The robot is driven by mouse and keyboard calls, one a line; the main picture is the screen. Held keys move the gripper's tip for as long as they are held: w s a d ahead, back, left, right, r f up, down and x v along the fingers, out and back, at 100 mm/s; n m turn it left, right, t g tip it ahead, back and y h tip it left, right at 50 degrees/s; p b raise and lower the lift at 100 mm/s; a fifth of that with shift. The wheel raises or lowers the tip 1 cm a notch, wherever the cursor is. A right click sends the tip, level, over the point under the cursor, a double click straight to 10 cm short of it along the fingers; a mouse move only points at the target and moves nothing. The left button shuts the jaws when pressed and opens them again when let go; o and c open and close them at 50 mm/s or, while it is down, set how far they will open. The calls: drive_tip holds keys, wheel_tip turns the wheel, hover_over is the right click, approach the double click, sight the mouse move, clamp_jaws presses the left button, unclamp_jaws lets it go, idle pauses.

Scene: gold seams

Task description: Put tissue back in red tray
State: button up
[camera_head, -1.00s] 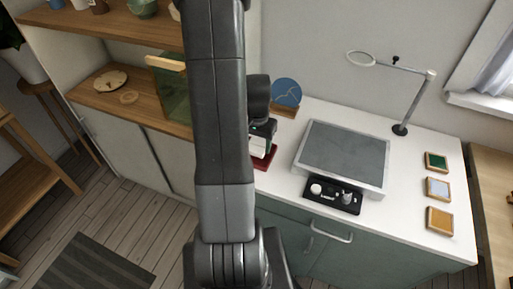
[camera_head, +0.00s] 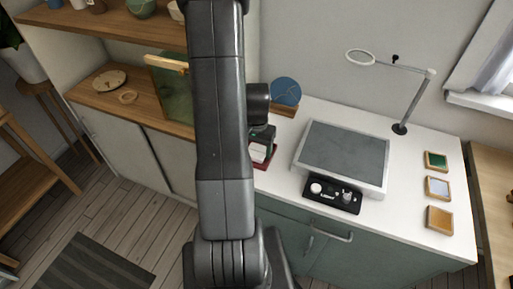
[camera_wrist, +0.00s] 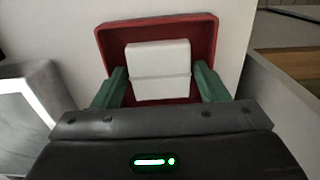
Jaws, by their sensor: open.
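The white tissue (camera_wrist: 158,62) lies inside the red tray (camera_wrist: 203,34), seen in the wrist view; it looks like a folded white block with a crease across it. In the head view the tissue (camera_head: 259,152) and the red tray (camera_head: 272,160) show just right of my arm, at the counter's left end. My gripper (camera_wrist: 160,82) is open, with its green fingers on either side of the tissue's near part and a gap showing on each side. In the head view my arm hides part of the tray.
A grey panel in a pale frame (camera_head: 345,152) lies right of the tray, with a black tray of small items (camera_head: 332,195) before it. A blue disc on a wooden stand (camera_head: 286,92) is behind. Several small framed colour tiles (camera_head: 438,187) lie far right.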

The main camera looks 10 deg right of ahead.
sight(257, 151)
wheel_tip(257, 151, up, 12)
drive_tip(key=shift+r, duration=0.15)
idle(0.5)
drive_tip(key=shift+c, duration=0.5)
